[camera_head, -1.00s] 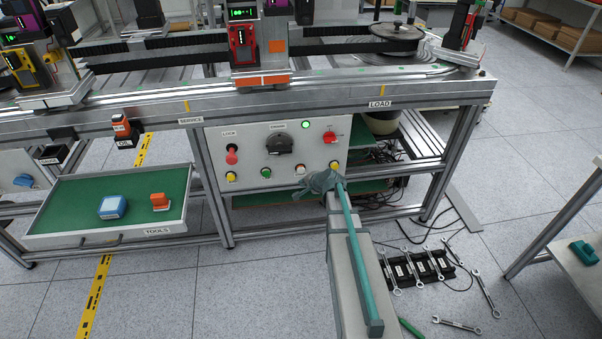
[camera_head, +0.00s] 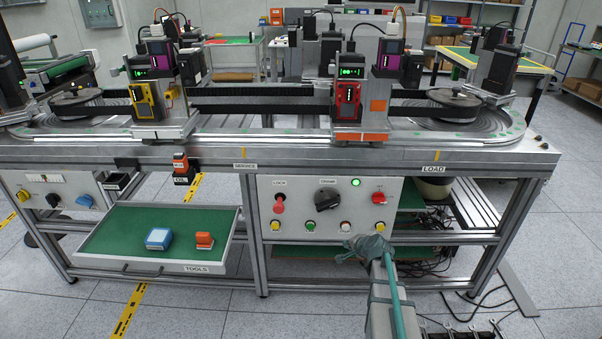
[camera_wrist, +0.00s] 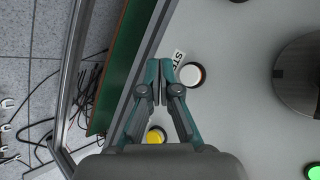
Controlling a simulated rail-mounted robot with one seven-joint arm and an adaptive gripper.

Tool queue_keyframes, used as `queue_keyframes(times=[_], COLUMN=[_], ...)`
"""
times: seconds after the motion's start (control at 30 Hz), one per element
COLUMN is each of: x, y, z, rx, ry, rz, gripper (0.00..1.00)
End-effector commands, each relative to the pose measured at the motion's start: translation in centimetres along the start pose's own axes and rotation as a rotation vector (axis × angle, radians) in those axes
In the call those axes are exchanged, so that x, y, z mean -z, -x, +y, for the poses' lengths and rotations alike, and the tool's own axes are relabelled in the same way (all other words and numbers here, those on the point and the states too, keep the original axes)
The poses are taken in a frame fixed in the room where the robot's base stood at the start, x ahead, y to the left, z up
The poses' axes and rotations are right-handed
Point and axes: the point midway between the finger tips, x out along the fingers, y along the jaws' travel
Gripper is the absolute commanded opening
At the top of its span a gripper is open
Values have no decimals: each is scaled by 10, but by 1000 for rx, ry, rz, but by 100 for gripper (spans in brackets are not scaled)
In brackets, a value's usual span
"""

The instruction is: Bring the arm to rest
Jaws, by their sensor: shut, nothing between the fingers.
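My gripper (camera_head: 366,246) is teal and grey, at the lower right of the control panel (camera_head: 300,195) in the head view. In the wrist view my gripper (camera_wrist: 159,72) is shut and empty, its fingertips together in front of the panel's edge. A white button with a dark red rim (camera_wrist: 192,75) is just right of the fingertips. A yellow button (camera_wrist: 155,135) is partly hidden by the fingers. I cannot tell whether the gripper touches the panel. My arm reaches up from the bottom of the head view.
The panel has a red knob (camera_head: 279,204), a black dial (camera_head: 327,200), a lit green lamp (camera_head: 355,182) and a red switch (camera_head: 378,198). An open tool drawer (camera_head: 110,262) sticks out at left. Cables (camera_head: 425,267) hang at right. Wrenches (camera_head: 470,328) lie on the floor.

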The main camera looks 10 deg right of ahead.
Motion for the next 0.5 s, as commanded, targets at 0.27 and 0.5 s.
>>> queue_keyframes(times=[0.27, 0.5], x=[-56, -172], y=[17, 61], z=[64, 171], rx=[-193, -468], ry=[268, 536], rz=[-184, -503], gripper=[0, 0])
